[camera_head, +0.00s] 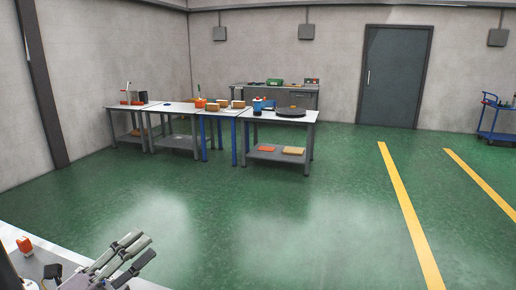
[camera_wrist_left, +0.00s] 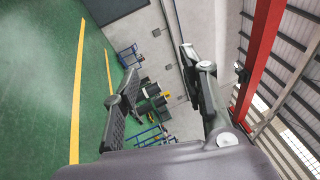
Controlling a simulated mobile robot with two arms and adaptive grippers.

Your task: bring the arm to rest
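My left gripper (camera_head: 138,250) shows at the bottom left of the head view, above the edge of a near light table. Its fingers point up and to the right, over the green floor. In the left wrist view the two fingers of the left gripper (camera_wrist_left: 155,85) stand wide apart with nothing between them. That view looks out tilted across the room. My right gripper is in neither view. No flanged cylinder can be clearly made out.
The near table (camera_head: 30,245) carries a small orange-and-white object (camera_head: 24,245). Several work tables (camera_head: 180,107) stand far off by the back wall. A door (camera_head: 394,76) and a blue cart (camera_head: 496,118) are at the right. The green floor (camera_head: 290,220) between is clear.

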